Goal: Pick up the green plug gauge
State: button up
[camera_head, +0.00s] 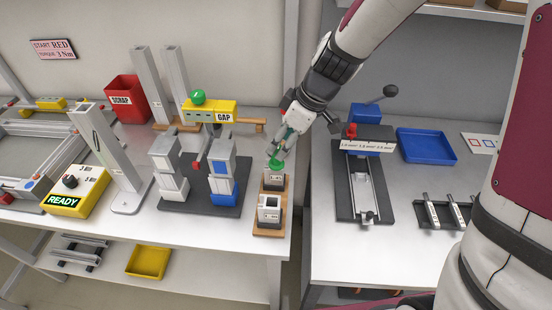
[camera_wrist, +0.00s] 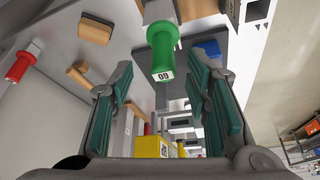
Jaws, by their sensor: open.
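The green plug gauge (camera_wrist: 162,50) shows in the wrist view as a green handle with a white label reading GO. It lies at the top centre, between and slightly beyond my finger pads. In the head view its green top (camera_head: 276,163) shows just below my fingertips, above a grey block (camera_head: 273,179). My gripper (camera_head: 280,150) points down at it from above. In the wrist view my gripper (camera_wrist: 161,80) is open, with teal pads apart on both sides and a gap around the handle. The gauge's lower part is hidden.
The block stands on a wooden base (camera_head: 283,223) at the bench's right edge, behind a white holder (camera_head: 268,209). Close left are a grey and blue fixture (camera_head: 222,180) and a yellow GAP gauge (camera_head: 208,111). A lever device (camera_head: 366,150) stands on the right bench.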

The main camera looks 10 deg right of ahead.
aim_at(276, 160)
jog(key=shift+s+p+x, duration=0.2)
jog(key=shift+p+x, duration=0.1)
jog(key=shift+x, duration=2.25)
grip_shut()
